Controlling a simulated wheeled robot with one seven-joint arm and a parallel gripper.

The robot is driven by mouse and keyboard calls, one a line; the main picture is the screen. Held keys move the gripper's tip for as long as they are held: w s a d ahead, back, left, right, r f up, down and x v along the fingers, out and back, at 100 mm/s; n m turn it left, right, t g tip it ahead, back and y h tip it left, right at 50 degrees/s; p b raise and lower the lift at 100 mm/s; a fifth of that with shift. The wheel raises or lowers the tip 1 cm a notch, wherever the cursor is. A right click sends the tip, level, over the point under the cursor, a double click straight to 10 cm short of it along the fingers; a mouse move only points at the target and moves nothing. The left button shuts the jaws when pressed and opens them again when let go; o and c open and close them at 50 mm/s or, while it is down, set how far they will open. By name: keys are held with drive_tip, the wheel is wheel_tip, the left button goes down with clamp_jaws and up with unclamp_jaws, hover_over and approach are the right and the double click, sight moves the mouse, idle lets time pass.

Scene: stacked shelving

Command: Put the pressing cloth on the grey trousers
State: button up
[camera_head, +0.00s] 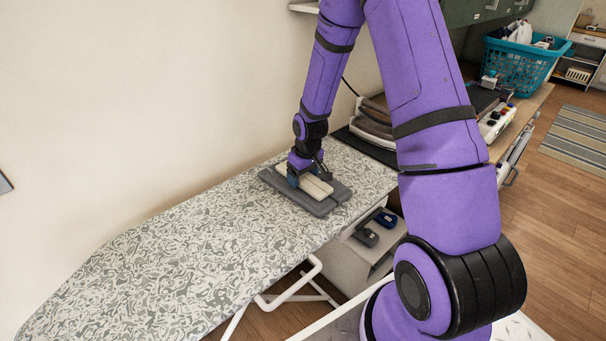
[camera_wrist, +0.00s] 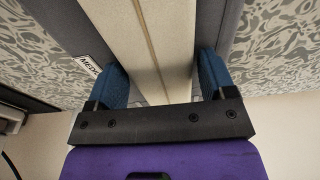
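The grey trousers (camera_head: 327,206) lie folded flat on the ironing board. The cream pressing cloth (camera_head: 317,187), folded into a long strip, sits on top of them in the head view. In the wrist view the cloth (camera_wrist: 155,45) runs between my two blue fingers, with grey fabric (camera_wrist: 58,22) and a white size label (camera_wrist: 88,67) to its left. My gripper (camera_head: 306,181) points down over the cloth, with one finger on each side of it. The fingers are wide apart and close to the cloth's edges; whether they press on it is unclear.
The patterned ironing board (camera_head: 180,262) is bare to the left. A grey box (camera_head: 352,262) with dark items is below the front edge. A teal basket (camera_head: 520,64) stands far right.

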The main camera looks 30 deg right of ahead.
sight(307, 179)
drive_tip(key=shift+o, duration=1)
drive_tip(key=s+a+r+t, duration=0.15)
drive_tip(key=s+r, duration=0.25)
drive_tip(key=r, duration=0.6)
drive_tip(key=s+a+r+m+h, duration=0.15)
drive_tip(key=s+r, duration=0.25)
drive_tip(key=r, duration=0.6)
drive_tip(key=s+a+r+n, duration=0.15)
drive_tip(key=s+r, duration=0.25)
drive_tip(key=r, duration=0.5)
drive_tip(key=s+a+r, duration=0.1)
drive_tip(key=s+r, duration=0.1)
drive_tip(key=s, duration=0.4)
drive_tip(key=s+a+r+m+t, duration=0.1)
drive_tip(key=s+r, duration=0.2)
drive_tip(key=s, duration=0.2)
drive_tip(key=s+a+r+m+t+y, duration=0.1)
drive_tip(key=s+r, duration=0.2)
drive_tip(key=s, duration=0.3)
drive_tip(key=shift+s+a, duration=0.15)
drive_tip(key=shift+s, duration=0.15)
drive_tip(key=shift+r, duration=0.1)
drive_tip(key=shift+c, duration=0.5)
